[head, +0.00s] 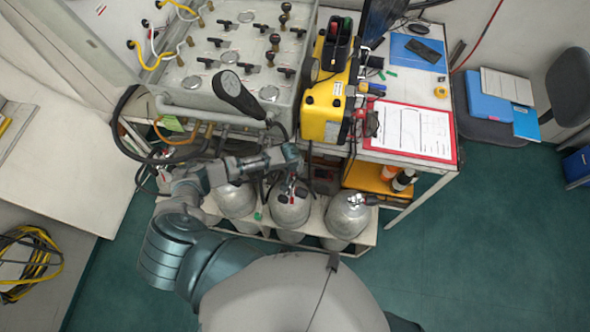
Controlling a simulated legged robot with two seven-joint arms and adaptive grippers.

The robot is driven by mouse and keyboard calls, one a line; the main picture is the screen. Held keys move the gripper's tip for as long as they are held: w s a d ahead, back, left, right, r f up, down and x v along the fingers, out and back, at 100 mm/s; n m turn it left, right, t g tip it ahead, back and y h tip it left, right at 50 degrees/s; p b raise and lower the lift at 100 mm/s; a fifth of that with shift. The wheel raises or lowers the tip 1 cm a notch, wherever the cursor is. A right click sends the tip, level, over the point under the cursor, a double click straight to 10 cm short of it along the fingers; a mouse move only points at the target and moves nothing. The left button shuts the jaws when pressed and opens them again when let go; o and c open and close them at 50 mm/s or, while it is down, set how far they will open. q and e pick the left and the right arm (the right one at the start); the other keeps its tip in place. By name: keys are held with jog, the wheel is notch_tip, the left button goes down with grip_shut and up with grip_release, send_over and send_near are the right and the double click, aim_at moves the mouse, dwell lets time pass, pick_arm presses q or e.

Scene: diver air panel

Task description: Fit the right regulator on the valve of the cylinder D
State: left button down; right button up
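Three grey cylinders stand in a rack below the bench: a left one (236,203), a middle one (290,208) and a right one (347,217). I cannot read a letter on any of them. My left arm reaches in from the left, and my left gripper (290,157) is above and behind the middle cylinder. Its fingers are too small and overlapped to show whether they hold anything. I cannot identify a regulator with certainty. My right gripper is out of view.
A grey control panel (225,45) with knobs and a yellow case (325,105) stand behind the gripper. A red clipboard (455,150) lies on the bench at right. An orange-yellow box (368,178) sits under it. Green floor (480,240) is clear at right.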

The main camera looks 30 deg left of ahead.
pick_arm(q)
jog(key=c, duration=0.5)
grip_release()
jog(key=shift+f, duration=0.1)
jog(key=v, duration=1.2)
jog(key=shift+a, duration=0.1)
jog(key=shift+w, duration=0.1)
